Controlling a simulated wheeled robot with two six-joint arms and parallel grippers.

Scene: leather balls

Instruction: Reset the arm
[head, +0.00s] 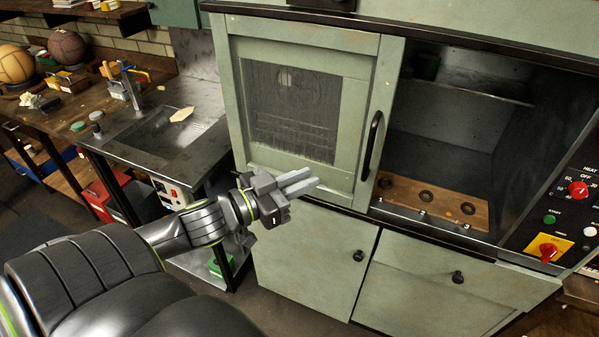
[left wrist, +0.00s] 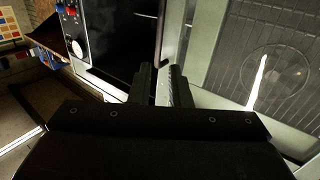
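My left arm (head: 190,225) reaches in from the lower left in the head view. Its gripper (head: 306,180) points right, in front of the lower part of the green cabinet's glazed door (head: 228,90). The two grey fingers lie side by side with a narrow gap and nothing between them. In the left wrist view the fingers (left wrist: 161,78) also stand slightly apart and empty, with the door's glass on the right. I cannot tell the exact distance to the door. My right gripper is not in view.
The cabinet's right bay (head: 450,130) is open, with a wooden board (head: 440,203) holding several dark rings. A control panel (head: 560,210) with red knobs is at the right. A metal sink (head: 170,130) and a workbench with two balls (head: 66,47) are at the left.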

